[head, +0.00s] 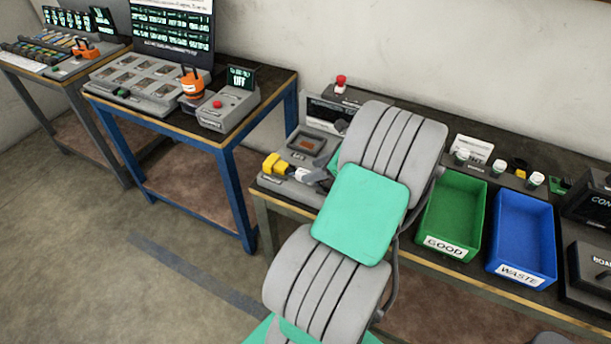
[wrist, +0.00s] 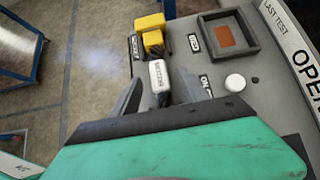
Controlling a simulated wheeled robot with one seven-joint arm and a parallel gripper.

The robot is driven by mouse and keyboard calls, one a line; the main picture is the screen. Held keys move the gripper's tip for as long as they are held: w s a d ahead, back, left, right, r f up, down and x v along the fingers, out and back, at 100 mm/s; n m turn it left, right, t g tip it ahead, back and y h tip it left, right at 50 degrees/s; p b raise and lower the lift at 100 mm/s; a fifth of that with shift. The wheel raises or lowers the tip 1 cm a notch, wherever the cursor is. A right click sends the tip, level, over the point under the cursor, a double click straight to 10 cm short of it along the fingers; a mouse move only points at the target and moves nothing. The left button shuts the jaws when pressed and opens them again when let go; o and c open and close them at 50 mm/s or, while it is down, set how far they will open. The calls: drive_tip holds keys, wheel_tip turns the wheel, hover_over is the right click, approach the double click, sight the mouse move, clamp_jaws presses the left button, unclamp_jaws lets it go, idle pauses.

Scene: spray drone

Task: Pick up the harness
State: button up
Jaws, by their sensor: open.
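The harness (wrist: 159,76) is a small white labelled piece with dark wire at its ends and yellow connectors (wrist: 151,24) beyond it. It lies on a grey test panel (wrist: 212,80). In the head view the yellow end (head: 271,163) and white part (head: 301,175) show at the panel's left side. My gripper (wrist: 162,92) is open, its two grey fingers on either side of the white part in the wrist view. I cannot tell how far above the panel the fingertips are. My arm hides most of the gripper in the head view.
The panel has a square recess with an orange-brown piece (wrist: 229,36) and a white round button (wrist: 235,82). A green GOOD bin (head: 452,212) and a blue WASTE bin (head: 522,236) stand right of my arm. A blue-framed table (head: 233,185) is to the left, with open floor before it.

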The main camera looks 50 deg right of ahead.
sight(305, 173)
drive_tip(key=x, duration=0.4)
drive_tip(key=shift+a, duration=0.15)
drive_tip(key=shift+c, duration=0.4)
clamp_jaws()
